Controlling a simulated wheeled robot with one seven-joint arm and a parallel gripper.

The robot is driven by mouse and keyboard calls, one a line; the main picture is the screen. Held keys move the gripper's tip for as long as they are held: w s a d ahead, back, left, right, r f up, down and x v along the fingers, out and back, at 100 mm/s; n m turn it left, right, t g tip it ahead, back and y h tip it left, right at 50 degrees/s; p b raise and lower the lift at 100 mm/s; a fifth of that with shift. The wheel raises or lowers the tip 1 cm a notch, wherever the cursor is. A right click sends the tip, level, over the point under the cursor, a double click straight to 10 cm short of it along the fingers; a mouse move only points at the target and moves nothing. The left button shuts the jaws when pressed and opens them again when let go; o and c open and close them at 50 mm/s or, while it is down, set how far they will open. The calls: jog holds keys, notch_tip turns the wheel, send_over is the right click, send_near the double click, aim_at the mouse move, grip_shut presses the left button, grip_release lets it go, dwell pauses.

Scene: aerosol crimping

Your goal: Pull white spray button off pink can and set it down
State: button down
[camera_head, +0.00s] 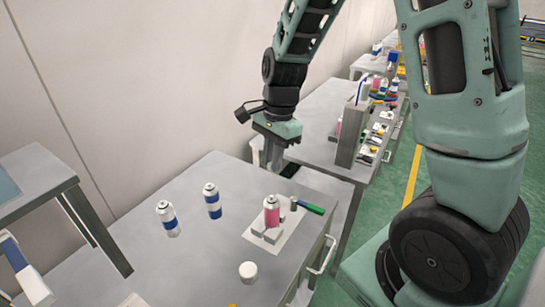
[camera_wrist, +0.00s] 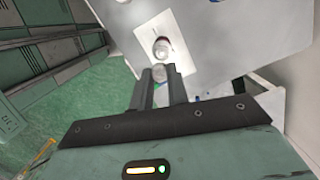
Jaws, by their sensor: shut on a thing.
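The pink can (camera_head: 271,214) stands upright in a pale block holder (camera_head: 268,234) on the grey table. Its top is pale; in the wrist view I see the can (camera_wrist: 162,48) from above, with a darker ring round its middle. My gripper (camera_head: 270,160) is above the table's far edge, behind and above the can and apart from it. In the wrist view, my gripper (camera_wrist: 161,72) is shut on a small pale round thing between its fingertips, which looks like the white spray button (camera_wrist: 160,70).
A green-handled tool (camera_head: 312,208) lies right of the can. A white round piece (camera_head: 248,272) is near the front. A second table (camera_head: 325,115) with cans and tools stands behind. The table's middle left is clear.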

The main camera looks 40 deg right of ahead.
jog(key=shift+r, duration=0.1)
jog(key=shift+r+p, duration=2.2)
jog(key=shift+p, duration=0.05)
jog(key=shift+s+f, duration=0.1)
